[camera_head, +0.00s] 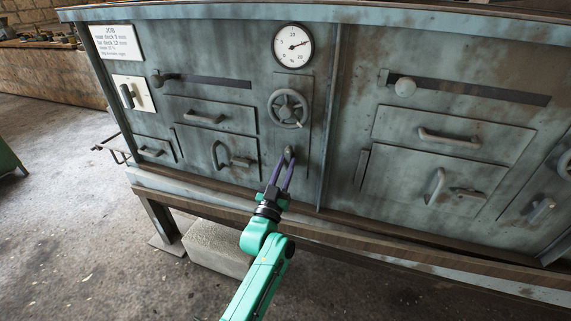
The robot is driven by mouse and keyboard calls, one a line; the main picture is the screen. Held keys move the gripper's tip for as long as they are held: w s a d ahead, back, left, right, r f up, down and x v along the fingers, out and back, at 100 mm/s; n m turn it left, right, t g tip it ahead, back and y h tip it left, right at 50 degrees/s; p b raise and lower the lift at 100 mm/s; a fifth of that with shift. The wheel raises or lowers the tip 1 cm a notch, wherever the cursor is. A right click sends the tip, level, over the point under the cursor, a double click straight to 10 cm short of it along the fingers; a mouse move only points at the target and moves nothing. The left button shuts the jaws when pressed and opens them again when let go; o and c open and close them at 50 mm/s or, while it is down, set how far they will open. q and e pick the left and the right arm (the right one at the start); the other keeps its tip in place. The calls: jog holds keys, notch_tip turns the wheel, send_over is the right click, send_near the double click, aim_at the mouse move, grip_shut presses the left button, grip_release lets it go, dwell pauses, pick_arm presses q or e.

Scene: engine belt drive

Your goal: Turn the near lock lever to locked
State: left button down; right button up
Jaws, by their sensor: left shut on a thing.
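A grey-green metal cabinet front (340,60) fills the upper view. A small grey lever (289,150) sits on its narrow centre panel, below a round handwheel (288,108); it appears to be the near lock lever. My left gripper (289,158) reaches up from below, with its two purple fingers shut on this lever. The fingers hide most of the lever, so its exact angle cannot be told. My right gripper is not in view.
A dial gauge (293,46) is above the handwheel. A wooden ledge (360,228) runs below the panel. A concrete block (215,248) stands underneath. Floor at left is open.

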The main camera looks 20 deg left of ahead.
pick_arm(q)
jog(key=shift+f, duration=0.15)
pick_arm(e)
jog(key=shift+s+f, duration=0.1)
pick_arm(q)
jog(key=c, duration=0.7)
grip_release()
jog(key=p+v, duration=0.1)
jog(key=v, duration=1.3)
jog(key=shift+s, duration=0.35)
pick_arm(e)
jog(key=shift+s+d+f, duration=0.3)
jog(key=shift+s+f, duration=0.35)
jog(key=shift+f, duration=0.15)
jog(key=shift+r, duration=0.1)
